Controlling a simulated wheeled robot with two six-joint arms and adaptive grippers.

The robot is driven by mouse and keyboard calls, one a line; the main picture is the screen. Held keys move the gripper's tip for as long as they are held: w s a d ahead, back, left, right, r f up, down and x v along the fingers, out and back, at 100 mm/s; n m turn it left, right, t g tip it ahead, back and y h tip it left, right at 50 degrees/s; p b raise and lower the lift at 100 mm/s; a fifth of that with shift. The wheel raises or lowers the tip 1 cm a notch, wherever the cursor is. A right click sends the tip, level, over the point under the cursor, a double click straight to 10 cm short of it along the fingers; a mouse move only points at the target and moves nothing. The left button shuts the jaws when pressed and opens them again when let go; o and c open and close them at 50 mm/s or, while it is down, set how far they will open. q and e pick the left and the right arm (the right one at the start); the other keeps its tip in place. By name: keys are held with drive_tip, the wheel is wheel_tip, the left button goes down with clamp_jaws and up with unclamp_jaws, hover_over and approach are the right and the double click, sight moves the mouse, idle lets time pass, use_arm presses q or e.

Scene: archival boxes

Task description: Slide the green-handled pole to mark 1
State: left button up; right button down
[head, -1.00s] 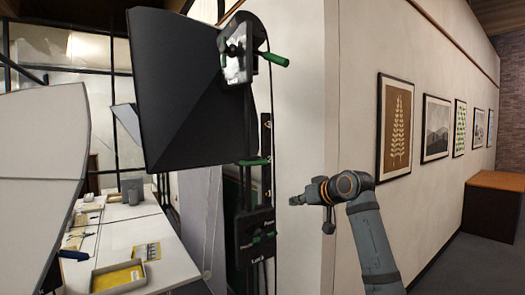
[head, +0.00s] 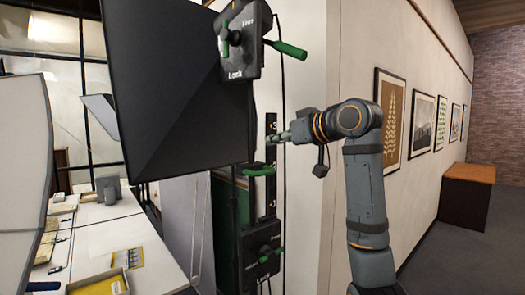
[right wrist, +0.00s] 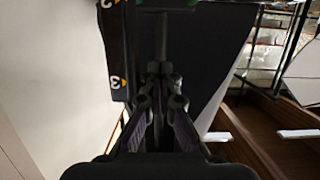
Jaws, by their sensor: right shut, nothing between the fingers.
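The pole (head: 250,205) is dark and upright beside the white wall's corner. A short green handle (head: 258,170) sticks out from its middle. A dark strip with orange marks (head: 271,125) stands just right of the pole; it also shows in the right wrist view (right wrist: 116,50), where a 3 by an orange triangle is readable. My right gripper (head: 277,138) is shut and empty, above the green handle and close to the strip. In the right wrist view its fingers (right wrist: 160,75) are together in front of the pole. My left gripper is not in view.
A large black panel (head: 175,90) hangs left of the pole. An upper block (head: 240,40) and a lower block (head: 262,250) carry green levers. A white table (head: 110,240) holds a tray. Framed pictures (head: 391,112) line the wall, with a brown cabinet (head: 465,190) beyond.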

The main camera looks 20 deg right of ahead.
sight(253, 144)
drive_tip(key=x, duration=0.1)
drive_tip(key=p+x, duration=0.1)
drive_tip(key=x, duration=0.1)
drive_tip(key=p+x, duration=0.1)
drive_tip(key=x, duration=0.1)
drive_tip(key=shift+r, duration=0.25)
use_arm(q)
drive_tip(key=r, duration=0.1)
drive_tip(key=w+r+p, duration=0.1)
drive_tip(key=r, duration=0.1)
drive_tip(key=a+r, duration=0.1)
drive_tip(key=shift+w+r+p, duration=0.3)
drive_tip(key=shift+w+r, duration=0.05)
use_arm(e)
drive_tip(key=f, duration=0.4)
drive_tip(key=shift+w+a+f, duration=0.15)
drive_tip(key=shift+w+f, duration=0.2)
drive_tip(key=shift+f, duration=0.05)
drive_tip(key=shift+s, duration=0.1)
